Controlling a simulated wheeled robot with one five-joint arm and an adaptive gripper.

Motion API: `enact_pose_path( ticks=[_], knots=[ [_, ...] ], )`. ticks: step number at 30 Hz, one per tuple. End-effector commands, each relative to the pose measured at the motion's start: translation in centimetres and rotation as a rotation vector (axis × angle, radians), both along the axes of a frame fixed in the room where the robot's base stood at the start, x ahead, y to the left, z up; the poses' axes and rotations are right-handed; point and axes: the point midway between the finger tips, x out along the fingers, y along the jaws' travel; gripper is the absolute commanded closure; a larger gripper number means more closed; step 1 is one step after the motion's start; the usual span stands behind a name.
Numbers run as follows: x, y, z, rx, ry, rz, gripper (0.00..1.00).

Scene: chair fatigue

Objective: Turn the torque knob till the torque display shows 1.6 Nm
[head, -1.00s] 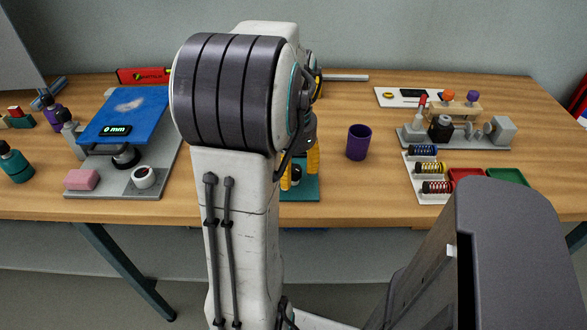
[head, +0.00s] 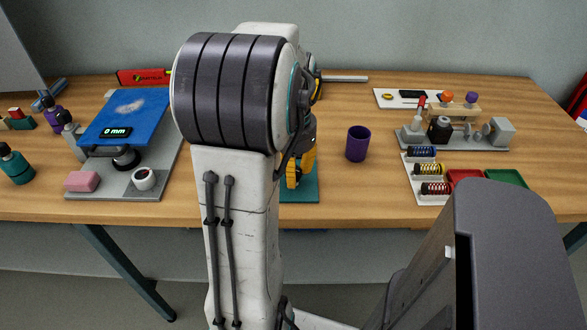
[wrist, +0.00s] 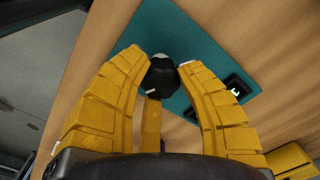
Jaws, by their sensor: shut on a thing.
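In the wrist view the torque knob (wrist: 160,80) is black with a small white mark low on its left side. It stands on a teal plate (wrist: 155,25). My gripper (wrist: 162,66) has yellow fingers, shut on the knob from both sides. The torque display (wrist: 235,90) is a small dark box at the right of the plate, tilted in this view; its lit characters are too small to read. In the head view my arm hides the knob and display; only the plate (head: 300,190) and my yellow gripper fingers (head: 300,168) show.
A purple cup (head: 358,144) stands right of my gripper. A grey fixture (head: 455,133) and a tray of coloured springs (head: 428,170) are further right. A blue-topped stand (head: 125,115) with a "0 mm" display is at left. The table's middle front is clear.

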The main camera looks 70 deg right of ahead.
Motion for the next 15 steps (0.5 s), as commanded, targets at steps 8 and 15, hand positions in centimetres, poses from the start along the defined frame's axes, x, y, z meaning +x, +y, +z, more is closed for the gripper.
enact_pose_path(
  ticks=[8, 15],
  knots=[
    [-0.03, 0.24, -0.25, 0.01, 0.001, 0.092, 1.0],
    [-0.04, 0.27, -0.29, 0.012, 0.002, 0.09, 0.66]
  ],
)
